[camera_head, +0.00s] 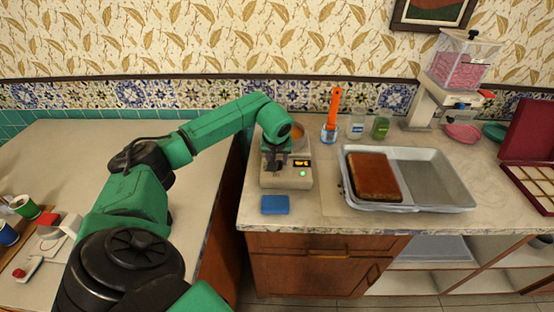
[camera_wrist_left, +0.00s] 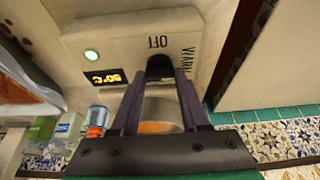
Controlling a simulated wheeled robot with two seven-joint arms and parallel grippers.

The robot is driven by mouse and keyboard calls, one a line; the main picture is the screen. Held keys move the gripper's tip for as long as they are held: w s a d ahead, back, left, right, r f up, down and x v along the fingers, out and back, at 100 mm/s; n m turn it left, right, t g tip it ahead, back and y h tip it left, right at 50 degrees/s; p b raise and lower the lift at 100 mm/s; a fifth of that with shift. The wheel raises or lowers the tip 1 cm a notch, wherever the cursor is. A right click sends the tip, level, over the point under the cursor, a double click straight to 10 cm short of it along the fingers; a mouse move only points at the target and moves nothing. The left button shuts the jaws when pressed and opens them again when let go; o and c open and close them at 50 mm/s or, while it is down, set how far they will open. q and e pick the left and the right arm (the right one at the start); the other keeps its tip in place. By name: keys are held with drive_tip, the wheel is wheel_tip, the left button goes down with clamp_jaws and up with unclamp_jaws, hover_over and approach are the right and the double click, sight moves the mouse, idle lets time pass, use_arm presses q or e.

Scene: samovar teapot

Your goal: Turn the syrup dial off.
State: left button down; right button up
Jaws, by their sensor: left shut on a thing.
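The syrup warmer (camera_head: 290,183) is a beige box near the counter's left end, with a pot of amber syrup (camera_head: 297,130) on top. Its front has a lit orange display (camera_wrist_left: 104,77) reading about 50°C and a green light (camera_wrist_left: 91,55). It also bears the labels OFF and WARM. The dark syrup dial (camera_wrist_left: 160,66) sits beside the OFF label in the wrist view. My left gripper (camera_head: 273,166) is shut on the dial, one finger on each side. The dial's pointer is hidden, so its setting cannot be told. My right gripper is not in view.
A blue block (camera_head: 275,204) lies in front of the warmer. A glass with an orange-handled tool (camera_head: 334,108), jars (camera_head: 380,127) and a metal tray (camera_head: 435,180) with a brown slab (camera_head: 374,177) stand to the right. A gap separates the two counters.

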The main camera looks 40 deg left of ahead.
use_arm(q)
drive_tip(key=shift+r, duration=0.1)
drive_tip(key=n, duration=0.2)
drive_tip(key=n+g+y, duration=0.1)
drive_tip(key=n, duration=0.1)
drive_tip(key=shift+w+d+n, duration=0.1)
drive_tip(key=shift+w+n, duration=0.1)
drive_tip(key=shift+n, duration=0.2)
drive_tip(key=n+g, duration=0.1)
drive_tip(key=n, duration=0.1)
drive_tip(key=n+g, duration=0.1)
drive_tip(key=n, duration=0.2)
drive_tip(key=shift+w+n+y+p, duration=0.15)
drive_tip(key=shift+n+y+p, duration=0.15)
drive_tip(key=shift+y, duration=0.1)
drive_tip(key=n+g, duration=0.1)
drive_tip(key=n, duration=0.2)
drive_tip(key=shift+w+n+g, duration=0.1)
drive_tip(key=shift+n+g, duration=0.2)
drive_tip(key=shift+w+n+g+h+b, duration=0.1)
drive_tip(key=shift+n+g+h+b, duration=0.55)
drive_tip(key=shift+n, duration=1.25)
drive_tip(key=shift+c, duration=2)
unclamp_jaws()
